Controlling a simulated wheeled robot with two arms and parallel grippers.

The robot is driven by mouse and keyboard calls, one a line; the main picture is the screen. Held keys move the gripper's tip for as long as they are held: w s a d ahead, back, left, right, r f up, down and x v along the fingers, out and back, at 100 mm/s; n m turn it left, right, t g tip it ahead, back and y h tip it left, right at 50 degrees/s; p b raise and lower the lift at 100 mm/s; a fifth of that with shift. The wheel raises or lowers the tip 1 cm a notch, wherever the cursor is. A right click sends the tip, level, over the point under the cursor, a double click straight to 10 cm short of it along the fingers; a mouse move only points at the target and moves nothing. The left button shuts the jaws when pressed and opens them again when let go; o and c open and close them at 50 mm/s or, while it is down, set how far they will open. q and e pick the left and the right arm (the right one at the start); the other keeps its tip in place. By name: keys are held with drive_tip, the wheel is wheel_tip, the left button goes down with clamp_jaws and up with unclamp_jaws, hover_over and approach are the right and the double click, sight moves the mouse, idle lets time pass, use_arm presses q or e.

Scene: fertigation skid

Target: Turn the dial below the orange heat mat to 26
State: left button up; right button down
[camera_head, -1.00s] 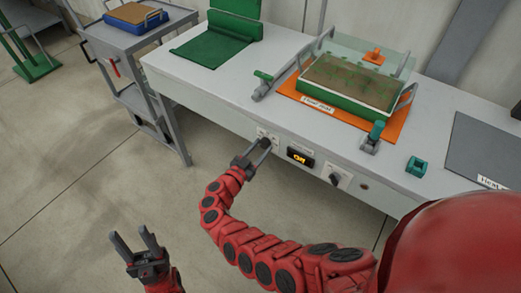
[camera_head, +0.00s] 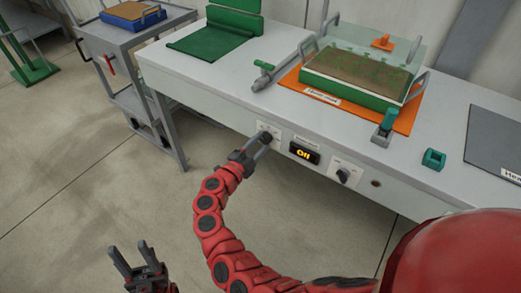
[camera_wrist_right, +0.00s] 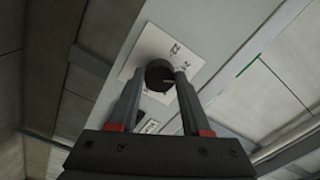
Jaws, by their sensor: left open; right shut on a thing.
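An orange heat mat (camera_head: 406,121) lies on the white bench under a green tray. In the bench's front panel, a display (camera_head: 304,153) reads "Off", with a dark dial on a white plate at each side. My right gripper (camera_head: 264,141) is shut on the left dial and partly hides it. The right dial (camera_head: 343,175) is untouched. My left gripper (camera_head: 132,255) is open and empty, low over the floor.
A green mat (camera_head: 208,43), a grey mat (camera_head: 495,140) and a small teal block (camera_head: 433,159) are on the bench. A grey cart (camera_head: 130,40) stands at left.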

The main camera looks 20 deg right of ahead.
drive_tip(key=m+b, duration=0.4)
drive_tip(key=shift+f, duration=0.2)
drive_tip(key=shift+r+m+b, duration=0.2)
drive_tip(key=shift+m+b, duration=0.5)
drive_tip(key=shift+m, duration=0.1)
drive_tip(key=shift+c, duration=1.8)
unclamp_jaws()
drive_tip(key=shift+a, duration=0.1)
